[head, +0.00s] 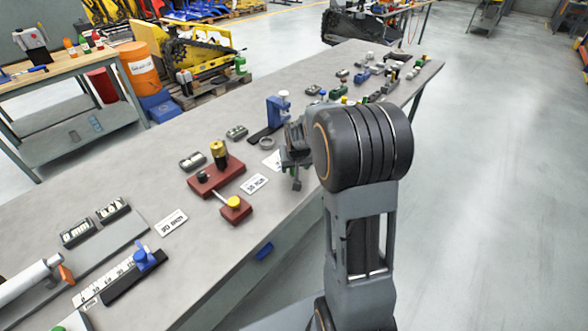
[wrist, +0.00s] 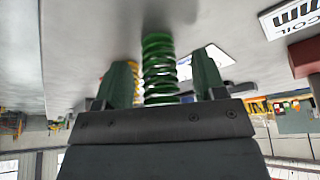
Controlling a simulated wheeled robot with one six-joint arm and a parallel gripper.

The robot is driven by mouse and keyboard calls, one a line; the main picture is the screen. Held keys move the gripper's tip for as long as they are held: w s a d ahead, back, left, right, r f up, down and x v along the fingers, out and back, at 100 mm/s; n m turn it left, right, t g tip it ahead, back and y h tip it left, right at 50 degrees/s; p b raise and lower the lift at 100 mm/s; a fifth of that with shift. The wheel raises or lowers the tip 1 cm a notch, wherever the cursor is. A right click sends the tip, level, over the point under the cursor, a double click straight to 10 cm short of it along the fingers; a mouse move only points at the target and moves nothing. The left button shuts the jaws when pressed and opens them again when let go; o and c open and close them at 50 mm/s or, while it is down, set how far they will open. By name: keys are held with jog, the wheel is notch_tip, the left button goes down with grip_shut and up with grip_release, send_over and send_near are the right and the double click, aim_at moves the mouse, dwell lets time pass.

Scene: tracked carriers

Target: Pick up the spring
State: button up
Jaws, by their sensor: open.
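A green coil spring (wrist: 160,68) stands out between the two fingers of my gripper in the wrist view, with a gap visible on both sides. My gripper (wrist: 165,60) is open around it, and the fingers do not appear to press on it. In the head view my gripper (head: 296,180) is low over the workbench near its right edge, and the green spring cannot be made out there. A yellow-orange coil (wrist: 133,80) shows partly behind the left finger in the wrist view.
In the wrist view, a card (wrist: 290,18) and red-brown block (wrist: 305,58) lie at upper right.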

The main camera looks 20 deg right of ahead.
jog(key=shift+f, duration=0.1)
jog(key=shift+c, duration=0.5)
jog(key=c, duration=0.9)
jog(key=shift+c, duration=0.2)
